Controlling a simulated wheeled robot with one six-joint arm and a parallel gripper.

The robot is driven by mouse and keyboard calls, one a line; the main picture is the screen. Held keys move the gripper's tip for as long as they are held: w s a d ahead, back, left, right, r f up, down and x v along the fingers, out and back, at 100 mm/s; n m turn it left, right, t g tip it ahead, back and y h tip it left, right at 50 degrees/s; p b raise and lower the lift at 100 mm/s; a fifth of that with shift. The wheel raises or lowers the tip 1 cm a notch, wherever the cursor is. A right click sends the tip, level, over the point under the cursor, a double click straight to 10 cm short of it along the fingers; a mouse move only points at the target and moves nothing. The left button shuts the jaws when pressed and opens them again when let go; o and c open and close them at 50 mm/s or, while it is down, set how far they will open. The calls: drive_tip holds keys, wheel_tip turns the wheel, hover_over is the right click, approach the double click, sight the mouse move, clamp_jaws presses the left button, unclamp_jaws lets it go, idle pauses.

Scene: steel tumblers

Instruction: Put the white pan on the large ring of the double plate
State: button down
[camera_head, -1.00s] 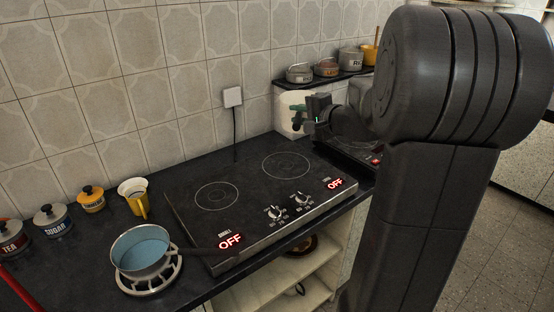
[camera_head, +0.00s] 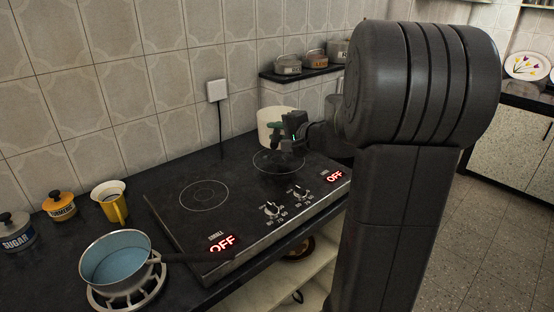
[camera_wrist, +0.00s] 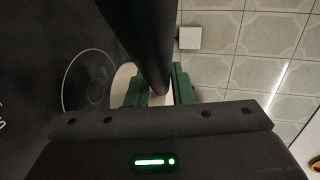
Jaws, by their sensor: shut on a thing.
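The white pan (camera_head: 270,128) is cream-white and shows in the head view behind my gripper, near the back right of the double plate. The double plate (camera_head: 172,222) is a black hob with two marked rings and two red OFF displays. The right ring (camera_head: 256,167) looks the larger; the left ring (camera_head: 204,182) is empty. My gripper (camera_wrist: 158,88) is shut on the pan's dark handle (camera_wrist: 150,45) between its green fingers. Part of the pan (camera_wrist: 122,82) shows beside a finger. Whether the pan touches any surface cannot be told.
A blue-lined pot (camera_head: 115,258) sits on a white trivet (camera_head: 155,285) at front left, its dark handle reaching over the plate's edge. A yellow-and-white jug (camera_head: 112,203) and canisters (camera_head: 60,206) stand behind. A dark shelf (camera_head: 300,76) carries several pots. The tiled wall borders the counter.

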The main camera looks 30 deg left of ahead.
wheel_tip(320, 180, down, 7)
drive_tip(key=b, duration=0.1)
idle(0.3)
drive_tip(key=c, duration=1.3)
unclamp_jaws()
drive_tip(key=shift+r, duration=0.1)
drive_tip(key=v, duration=1.2)
drive_tip(key=shift+s, duration=0.1)
